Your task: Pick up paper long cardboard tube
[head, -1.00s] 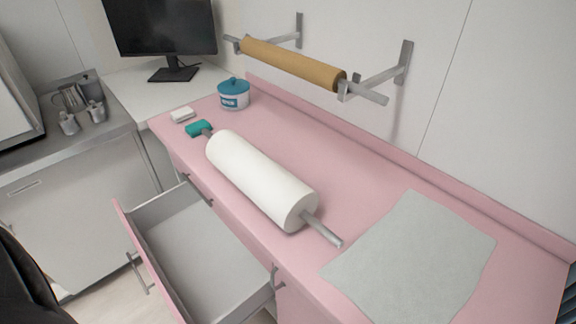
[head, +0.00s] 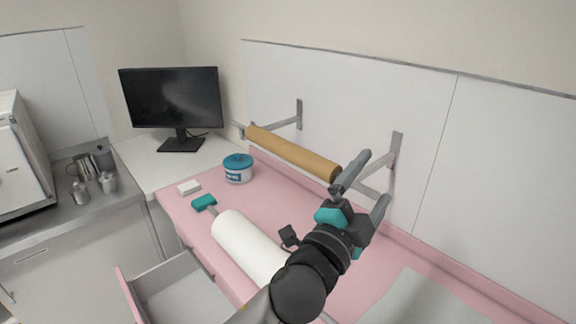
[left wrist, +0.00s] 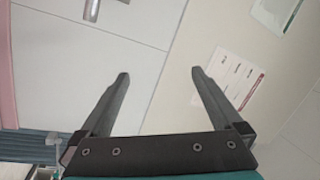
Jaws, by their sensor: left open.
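The long brown cardboard tube (head: 292,153) sits on a metal rod held by two wall brackets above the counter. My left gripper (head: 377,178) is open and empty, at the right end of the tube in the picture. It overlaps the right bracket and hides the rod's right end. I cannot tell if it touches them. My right gripper is not in view.
A white paper roll (head: 248,246) lies on the pink counter (head: 275,205), partly behind my left arm. A teal item (head: 203,202), a white block (head: 188,187) and a teal-lidded pot (head: 238,168) are near its far end. A drawer (head: 180,294) stands open in front.

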